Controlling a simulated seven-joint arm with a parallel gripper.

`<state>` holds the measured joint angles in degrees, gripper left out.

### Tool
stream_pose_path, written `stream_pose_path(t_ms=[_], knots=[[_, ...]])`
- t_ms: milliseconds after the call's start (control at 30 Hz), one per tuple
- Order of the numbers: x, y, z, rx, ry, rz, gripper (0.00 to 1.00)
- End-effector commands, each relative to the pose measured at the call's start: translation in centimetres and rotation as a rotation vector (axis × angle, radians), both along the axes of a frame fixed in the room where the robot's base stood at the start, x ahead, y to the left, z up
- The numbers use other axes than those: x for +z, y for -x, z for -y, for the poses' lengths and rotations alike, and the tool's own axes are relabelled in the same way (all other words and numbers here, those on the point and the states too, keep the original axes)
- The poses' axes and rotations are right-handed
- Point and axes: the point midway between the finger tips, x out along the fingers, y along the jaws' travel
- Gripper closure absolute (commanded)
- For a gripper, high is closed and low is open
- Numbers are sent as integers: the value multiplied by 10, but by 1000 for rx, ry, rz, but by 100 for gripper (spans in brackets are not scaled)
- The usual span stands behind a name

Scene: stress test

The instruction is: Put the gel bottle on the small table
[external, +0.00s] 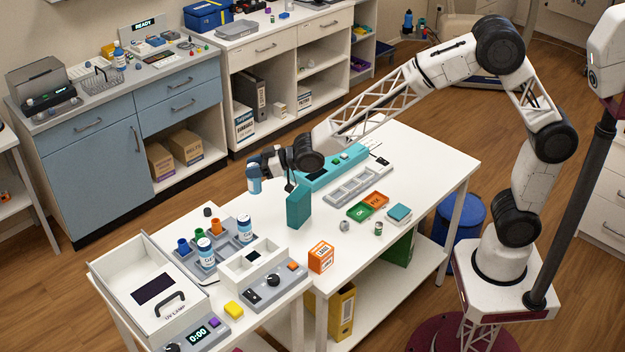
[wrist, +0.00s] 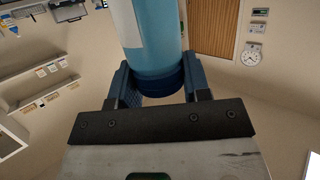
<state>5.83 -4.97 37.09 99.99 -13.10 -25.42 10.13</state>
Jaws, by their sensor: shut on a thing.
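My gripper (external: 259,172) is shut on a blue bottle with a white label (external: 254,184), taken as the gel bottle, and holds it in the air past the back left edge of the white workbench. In the wrist view the bottle (wrist: 157,40) sits between the two blue fingers of my gripper (wrist: 158,85). In the external view it looks roughly upright. A small stand with bottles (external: 409,35) is at the top, near an armchair; I cannot tell if it is the small table.
The white workbench (external: 420,165) carries a teal box (external: 299,206), a teal device (external: 335,165), green and orange trays, and an orange box (external: 320,256). White-and-blue bottles (external: 206,252) stand in a grey rack at front left. Blue cabinets (external: 95,170) stand behind; open floor lies between.

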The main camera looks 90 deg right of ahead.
Motion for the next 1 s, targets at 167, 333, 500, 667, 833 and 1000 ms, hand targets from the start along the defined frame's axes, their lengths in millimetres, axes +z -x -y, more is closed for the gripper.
stream_pose_path(t_ms=[167,333,500,667,833,1000], knots=[[0,0,0,0,0,0,87],[2,-4,-1,6,0,1,87],[5,-16,-3,28,0,0,87],[11,-34,-7,67,1,-1,87],[19,-58,-13,122,1,0,87],[25,-82,-20,184,2,1,87]])
